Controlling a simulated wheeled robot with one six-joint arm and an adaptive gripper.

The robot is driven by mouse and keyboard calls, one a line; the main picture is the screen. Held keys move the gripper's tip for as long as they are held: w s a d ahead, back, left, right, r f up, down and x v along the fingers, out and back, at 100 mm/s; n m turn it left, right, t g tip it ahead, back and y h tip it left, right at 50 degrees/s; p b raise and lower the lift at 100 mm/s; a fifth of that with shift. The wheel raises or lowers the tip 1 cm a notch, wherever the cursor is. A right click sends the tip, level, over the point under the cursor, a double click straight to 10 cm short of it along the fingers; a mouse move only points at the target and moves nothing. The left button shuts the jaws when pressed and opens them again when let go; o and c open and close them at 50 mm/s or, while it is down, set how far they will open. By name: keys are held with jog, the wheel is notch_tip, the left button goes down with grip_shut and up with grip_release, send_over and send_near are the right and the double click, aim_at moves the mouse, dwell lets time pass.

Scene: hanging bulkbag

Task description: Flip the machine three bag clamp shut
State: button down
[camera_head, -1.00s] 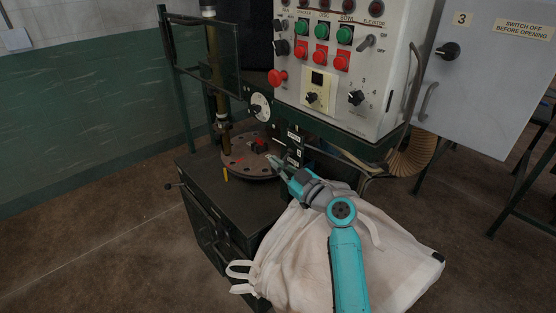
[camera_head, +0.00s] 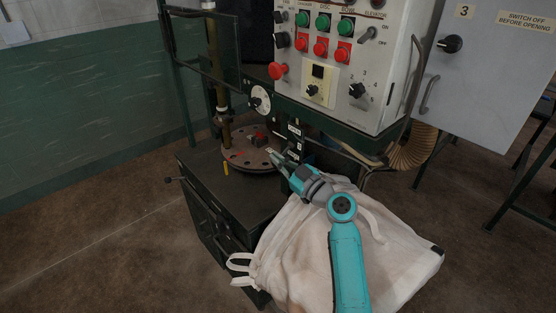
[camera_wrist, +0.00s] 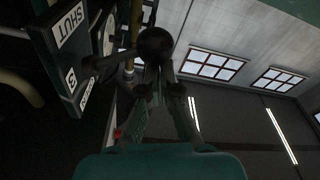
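In the wrist view, the clamp lever's black ball knob (camera_wrist: 155,42) and dark rod (camera_wrist: 112,60) stand out from a plate marked "SHUT" (camera_wrist: 67,25) and "3" (camera_wrist: 71,80). My gripper's fingers (camera_wrist: 159,80) converge just below the knob; it overlaps their tips in the picture. I cannot tell whether they touch or grip it. In the head view, my gripper (camera_head: 270,152) is beside the labelled plates (camera_head: 295,133), at the right edge of the round turntable (camera_head: 236,154). The lever is not clear there. The cream bag (camera_head: 330,250) hangs under my arm.
The white control panel (camera_head: 345,60) stands above the clamp, with a grey cabinet door (camera_head: 490,75) marked 3 at right. A ribbed hose (camera_head: 412,150) hangs below them. The dark machine base (camera_head: 215,205) is at left. Brown floor (camera_head: 90,250) is clear at lower left.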

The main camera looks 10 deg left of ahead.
jog(key=v, duration=1.2)
jog(key=shift+w, duration=0.1)
